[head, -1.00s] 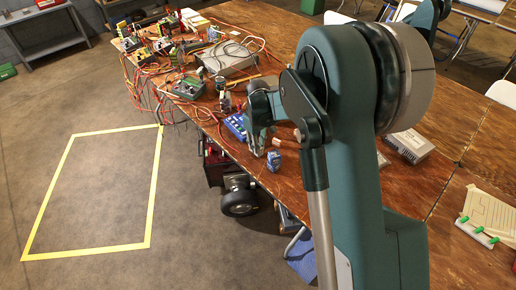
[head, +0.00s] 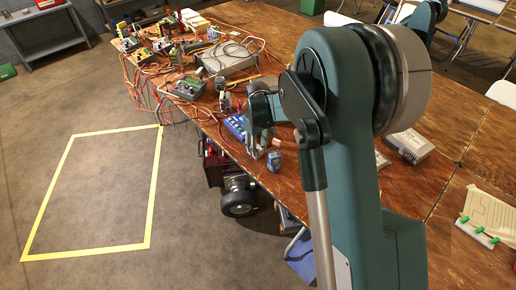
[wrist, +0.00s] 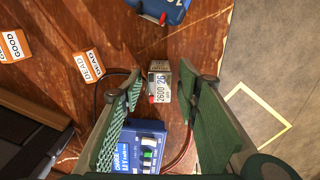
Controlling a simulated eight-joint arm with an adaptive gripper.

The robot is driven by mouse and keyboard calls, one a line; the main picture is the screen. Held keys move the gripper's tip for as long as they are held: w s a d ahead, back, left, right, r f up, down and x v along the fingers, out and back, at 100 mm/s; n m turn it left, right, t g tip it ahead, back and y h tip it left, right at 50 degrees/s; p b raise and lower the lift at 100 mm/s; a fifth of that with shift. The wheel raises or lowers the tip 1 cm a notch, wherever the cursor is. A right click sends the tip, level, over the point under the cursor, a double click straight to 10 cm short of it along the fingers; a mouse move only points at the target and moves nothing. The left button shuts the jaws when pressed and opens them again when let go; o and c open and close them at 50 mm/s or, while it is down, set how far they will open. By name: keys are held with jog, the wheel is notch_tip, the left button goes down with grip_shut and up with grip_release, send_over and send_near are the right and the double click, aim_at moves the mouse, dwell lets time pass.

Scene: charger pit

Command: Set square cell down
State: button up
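The square cell (wrist: 160,85) is a small pale block with dark print and a red dot. In the wrist view it stands on the wooden table between my fingertips, with a narrow gap on either side. My gripper (wrist: 161,80) is open around it, its green ridged pads apart. In the head view my gripper (head: 262,148) is low over the table's near edge, and I cannot make out the cell there. A blue charger (wrist: 140,145) with switches lies close to the cell; it also shows in the head view (head: 236,126).
A dark blue block (wrist: 160,8) stands just beyond the fingertips, also in the head view (head: 274,160). Orange DEAD (wrist: 88,66) and GOOD (wrist: 13,46) labels lie at left. Cables and devices crowd the table's far end. The table edge is close at right in the wrist view.

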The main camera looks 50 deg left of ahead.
aim_at(258, 147)
jog(key=shift+r, duration=0.1)
notch_tip(258, 147, up, 12)
jog(key=p, duration=0.1)
jog(key=shift+p, duration=0.4)
dwell(0.7)
dwell(0.4)
